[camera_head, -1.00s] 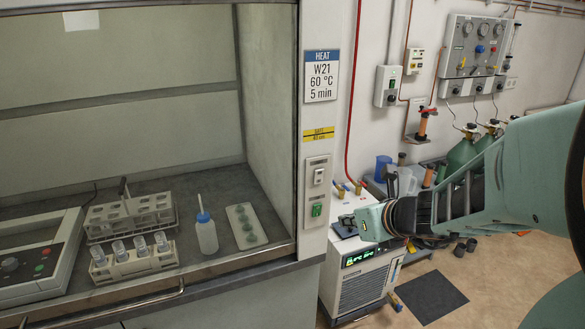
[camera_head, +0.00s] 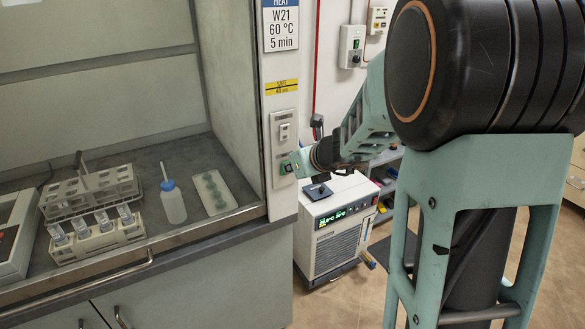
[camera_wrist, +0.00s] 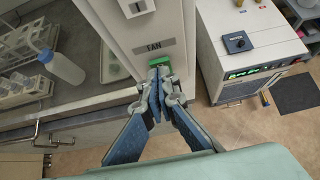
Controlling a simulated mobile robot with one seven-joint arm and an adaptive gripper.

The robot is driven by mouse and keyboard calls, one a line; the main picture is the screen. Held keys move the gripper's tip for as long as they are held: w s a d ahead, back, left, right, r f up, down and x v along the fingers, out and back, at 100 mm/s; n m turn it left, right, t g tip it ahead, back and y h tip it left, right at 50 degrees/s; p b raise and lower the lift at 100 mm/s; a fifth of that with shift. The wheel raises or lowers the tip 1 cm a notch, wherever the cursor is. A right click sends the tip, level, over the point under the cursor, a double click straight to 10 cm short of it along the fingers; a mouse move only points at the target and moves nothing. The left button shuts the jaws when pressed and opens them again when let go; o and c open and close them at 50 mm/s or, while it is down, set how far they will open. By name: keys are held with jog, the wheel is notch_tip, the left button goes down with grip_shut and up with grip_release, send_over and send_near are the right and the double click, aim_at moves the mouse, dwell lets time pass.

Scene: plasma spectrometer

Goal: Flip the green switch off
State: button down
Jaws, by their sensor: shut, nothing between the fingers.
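The green switch (camera_wrist: 159,60) sits on the post's panel below the FAN label (camera_wrist: 167,46) in the wrist view. Its lower part is hidden behind my fingertips. In the head view, the panel (camera_head: 285,114) is on the fume hood's right post, and my arm's end covers most of the area around the switch. My gripper (camera_wrist: 158,75) is shut and empty, with its blue-padded fingers meeting at the switch. The tips look to be at or very near its face; I cannot tell whether they touch. The switch's on or off position is not clear.
A white switch (camera_head: 284,132) sits above on the same panel. A chiller (camera_head: 336,225) with a lit display stands right of the post, below my arm. A wash bottle (camera_head: 172,201) and tube racks (camera_head: 93,195) stand in the hood. A switch box (camera_head: 352,47) hangs on the wall.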

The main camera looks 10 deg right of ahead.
jog(key=shift+w, duration=0.1)
jog(key=shift+w+a+r, duration=0.15)
jog(key=shift+w, duration=0.2)
jog(key=shift+r, duration=0.15)
jog(key=shift+r+p, duration=0.7)
jog(key=shift+p, duration=0.15)
